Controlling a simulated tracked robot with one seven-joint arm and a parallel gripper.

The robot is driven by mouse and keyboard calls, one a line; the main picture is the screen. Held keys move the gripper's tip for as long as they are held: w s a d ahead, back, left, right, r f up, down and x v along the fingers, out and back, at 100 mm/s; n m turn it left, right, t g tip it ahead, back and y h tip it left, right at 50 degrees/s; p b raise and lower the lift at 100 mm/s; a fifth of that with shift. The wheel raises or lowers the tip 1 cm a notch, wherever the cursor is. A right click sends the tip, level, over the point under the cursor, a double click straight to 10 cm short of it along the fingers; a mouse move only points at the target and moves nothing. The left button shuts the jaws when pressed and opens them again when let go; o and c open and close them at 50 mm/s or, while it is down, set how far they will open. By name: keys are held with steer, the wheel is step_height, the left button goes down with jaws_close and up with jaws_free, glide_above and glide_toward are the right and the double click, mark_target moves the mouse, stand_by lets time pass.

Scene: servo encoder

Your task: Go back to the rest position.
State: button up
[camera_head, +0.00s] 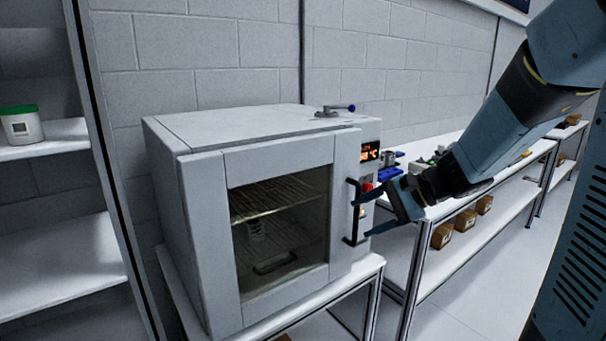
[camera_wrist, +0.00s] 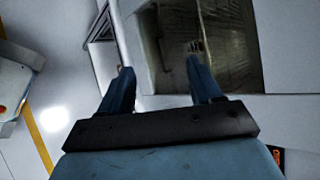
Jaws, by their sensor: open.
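My gripper (camera_head: 363,217) is open, with its two blue fingers apart, close in front of the right side of a grey oven (camera_head: 165,215). The fingers are near the oven's black vertical door handle (camera_head: 351,215); whether they touch it I cannot tell. The oven door looks shut. In the wrist view my gripper (camera_wrist: 160,67) shows nothing held between the fingertips, and the oven's dark window (camera_wrist: 225,45) lies beyond them.
A wire rack (camera_head: 275,195) shows through the oven window. A bench (camera_head: 405,245) with small devices on top and brown boxes (camera_head: 465,219) below stands to the right. A shelf (camera_head: 60,145) with a green-lidded jar (camera_head: 22,128) is at the left.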

steer(key=s+d+r+n+t+h, duration=0.1)
steer(key=s+d+r+n+h, duration=0.2)
steer(key=s, duration=0.5)
steer(key=s+d+r+n+t+h, duration=0.1)
steer(key=s+d+r+n+h, duration=0.2)
steer(key=s+d+n+h, duration=0.3)
steer(key=s+h, duration=0.1)
steer(key=s, duration=0.2)
steer(key=shift+t+h, duration=0.3)
steer(key=shift+h, duration=0.1)
